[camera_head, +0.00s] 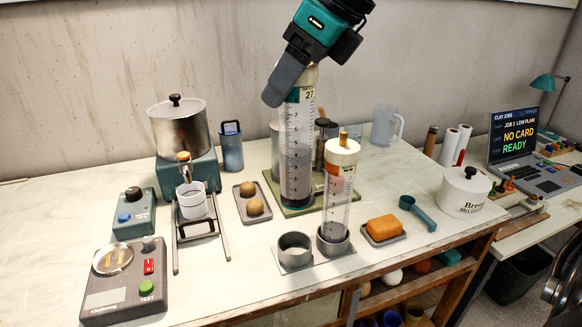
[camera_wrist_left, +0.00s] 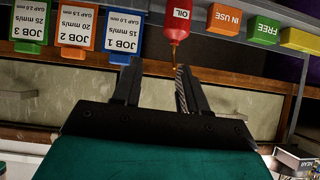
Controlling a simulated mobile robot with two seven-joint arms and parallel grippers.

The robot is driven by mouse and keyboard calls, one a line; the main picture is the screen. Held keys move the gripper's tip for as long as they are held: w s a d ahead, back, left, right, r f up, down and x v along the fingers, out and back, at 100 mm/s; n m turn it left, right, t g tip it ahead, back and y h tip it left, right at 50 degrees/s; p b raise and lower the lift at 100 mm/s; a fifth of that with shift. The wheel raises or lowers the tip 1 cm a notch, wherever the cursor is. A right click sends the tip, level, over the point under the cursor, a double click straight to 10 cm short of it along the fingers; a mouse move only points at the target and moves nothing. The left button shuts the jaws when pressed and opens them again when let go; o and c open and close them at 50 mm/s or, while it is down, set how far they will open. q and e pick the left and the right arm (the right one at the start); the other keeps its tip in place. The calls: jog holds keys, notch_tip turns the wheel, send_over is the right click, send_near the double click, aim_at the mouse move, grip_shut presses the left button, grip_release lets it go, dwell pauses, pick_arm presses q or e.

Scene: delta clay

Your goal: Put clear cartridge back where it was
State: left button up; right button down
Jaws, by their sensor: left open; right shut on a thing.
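A tall clear cartridge (camera_head: 298,150) with a scale and a "27" label stands upright in the head view, its dark lower end over a green base plate (camera_head: 273,193). I cannot tell whether it touches the plate. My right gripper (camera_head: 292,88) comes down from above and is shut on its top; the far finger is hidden. A second clear cartridge (camera_head: 338,198) with a cream cap and an orange-red part inside stands in the right grey ring holder (camera_head: 333,246). The left ring holder (camera_head: 294,250) is empty. My left gripper (camera_wrist_left: 158,78) is open and empty in the left wrist view.
A metal pot (camera_head: 178,125), a potato tray (camera_head: 251,205), an orange block (camera_head: 383,228) on a dish and a white lidded pot (camera_head: 463,192) stand around. A clear jug (camera_head: 385,125) is behind. In the wrist view, a red oil bottle (camera_wrist_left: 177,25) is beyond my left fingers.

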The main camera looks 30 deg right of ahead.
aim_at(290, 162)
notch_tip(290, 162, down, 13)
jog(key=shift+r+b, duration=0.1)
jog(key=shift+b, duration=0.35)
jog(key=shift+a, duration=0.1)
jog(key=shift+c, duration=1.4)
grip_release()
jog(key=shift+r, duration=0.1)
jog(key=v, duration=1.2)
jog(key=shift+p, duration=0.35)
jog(key=shift+s, duration=0.1)
